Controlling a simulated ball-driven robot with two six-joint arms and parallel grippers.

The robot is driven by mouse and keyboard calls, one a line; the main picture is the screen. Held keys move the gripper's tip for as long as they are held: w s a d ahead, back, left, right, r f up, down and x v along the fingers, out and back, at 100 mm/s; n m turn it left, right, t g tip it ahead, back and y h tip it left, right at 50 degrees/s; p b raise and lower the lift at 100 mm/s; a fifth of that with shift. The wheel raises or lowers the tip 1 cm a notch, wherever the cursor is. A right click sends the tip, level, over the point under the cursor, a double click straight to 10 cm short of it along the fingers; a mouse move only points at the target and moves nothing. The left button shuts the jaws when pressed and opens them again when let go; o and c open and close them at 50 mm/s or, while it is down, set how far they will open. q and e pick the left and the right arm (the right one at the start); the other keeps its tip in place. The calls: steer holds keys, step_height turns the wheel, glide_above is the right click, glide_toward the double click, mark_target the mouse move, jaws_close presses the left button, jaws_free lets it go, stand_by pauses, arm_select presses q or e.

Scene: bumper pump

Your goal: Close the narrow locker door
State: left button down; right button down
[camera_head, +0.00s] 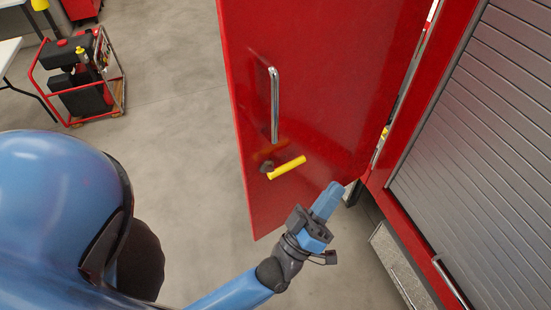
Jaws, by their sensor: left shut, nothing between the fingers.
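The narrow locker door (325,60) is a tall red panel standing open, swung out from the red locker frame at the right. It carries a vertical chrome handle (274,105) and a yellow lever (287,168) below it. My left gripper (331,192) is shut and empty. It is in front of the lower part of the door in the picture, to the right of and below the yellow lever, near the door's lower hinge side. I cannot tell whether it touches the door. My right gripper is not in view.
A grey roller shutter (480,130) in a red frame is right of the door. A red-framed machine (82,85) stands at the upper left beside a white table (8,50). The concrete floor (175,100) between is clear.

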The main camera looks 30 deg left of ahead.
arm_select(q)
step_height(320, 180, up, 6)
steer(key=w+d+f+n+t+y, duration=0.1)
steer(key=w+d+n+t+y, duration=0.15)
steer(key=n+y, duration=1.05)
steer(key=n+g+y+p, duration=0.1)
steer(key=n+g+y, duration=0.9)
steer(key=n+g, duration=1.5)
glide_toward(269, 153)
steer(key=a+n+t+p, duration=0.1)
steer(key=n+t, duration=0.1)
steer(key=a+f+n+t+p, duration=0.1)
steer(key=a+n+t+p, duration=0.1)
steer(key=s+a+n+t+p, duration=0.1)
steer(key=a+n+t+p, duration=0.1)
steer(key=shift+a+f, duration=0.2)
steer(key=shift+p+x, duration=0.55)
steer(key=shift+x, duration=0.35)
steer(key=shift+w+f, duration=0.15)
